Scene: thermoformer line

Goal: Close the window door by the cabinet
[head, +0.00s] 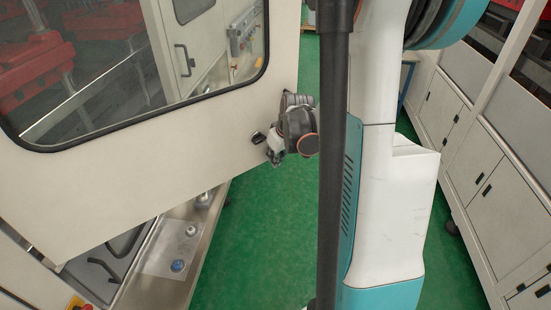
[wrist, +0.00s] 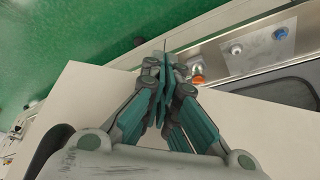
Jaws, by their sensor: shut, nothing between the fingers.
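The window door (head: 200,135) is a large cream panel with a dark-framed window at the left of the head view. It stands swung out over the green floor, apart from the machine's metal ledge (head: 178,232). My gripper (head: 273,156) is shut and empty at the door's free right edge. In the wrist view my closed fingers (wrist: 165,68) lie over the cream door panel (wrist: 85,95). I cannot tell whether they touch it. The door's hinge side is out of clear view.
A panel with a blue knob (head: 178,266) lies on the ledge below the door. A black handle (head: 105,270) is beside it. Low cabinets (head: 485,185) line the right side. Green floor (head: 255,220) is free between the door and my body.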

